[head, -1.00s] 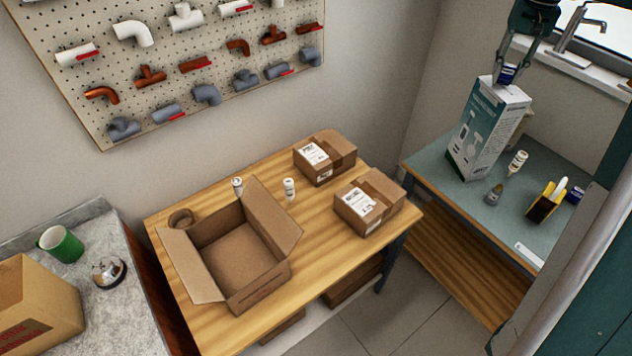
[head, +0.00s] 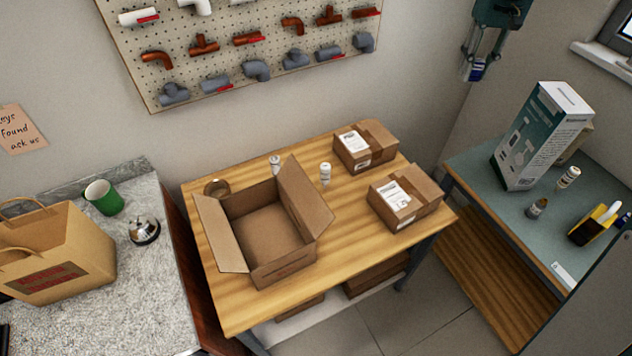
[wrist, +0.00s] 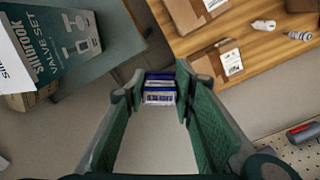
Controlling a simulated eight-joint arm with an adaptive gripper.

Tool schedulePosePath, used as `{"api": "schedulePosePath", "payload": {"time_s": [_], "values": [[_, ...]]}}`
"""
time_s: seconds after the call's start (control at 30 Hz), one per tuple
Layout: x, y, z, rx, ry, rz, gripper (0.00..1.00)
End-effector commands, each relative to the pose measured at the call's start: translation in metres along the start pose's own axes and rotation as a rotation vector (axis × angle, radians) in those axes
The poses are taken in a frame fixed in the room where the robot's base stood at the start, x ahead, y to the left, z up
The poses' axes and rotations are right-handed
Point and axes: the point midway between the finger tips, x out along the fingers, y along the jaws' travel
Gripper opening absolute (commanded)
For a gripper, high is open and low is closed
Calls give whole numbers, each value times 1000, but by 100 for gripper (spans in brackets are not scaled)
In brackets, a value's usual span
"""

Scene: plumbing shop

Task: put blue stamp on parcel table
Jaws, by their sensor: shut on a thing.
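My gripper (head: 476,68) is shut on a small blue and white stamp (head: 473,71), held in the air at the upper right of the head view. In the wrist view the blue stamp (wrist: 160,88) sits between my two fingertips (wrist: 160,84). The wooden parcel table (head: 222,299) stands in the middle of the head view, to the left of and below my gripper. In the wrist view its top (wrist: 252,27) shows at the upper right.
An open carton (head: 262,237), two sealed parcels (head: 366,146) (head: 404,197), a tape roll (head: 216,187) and two small white bottles (head: 325,174) (head: 275,166) are on the table. A tall valve box (head: 540,135) stands on the blue-grey side bench (head: 504,213).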

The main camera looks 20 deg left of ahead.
Motion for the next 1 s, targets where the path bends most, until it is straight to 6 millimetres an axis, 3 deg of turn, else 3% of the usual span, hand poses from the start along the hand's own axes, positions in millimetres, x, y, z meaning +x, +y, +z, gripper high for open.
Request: {"api": "schedulePosePath", "payload": {"time_s": [0.1, 0.6, 1.0], "values": [[1, -39, 5, -72, 0, 0, 12], [6, -181, 41, -368, 0, 0, 12], [11, -252, 71, -530, 0, 0, 12]]}}
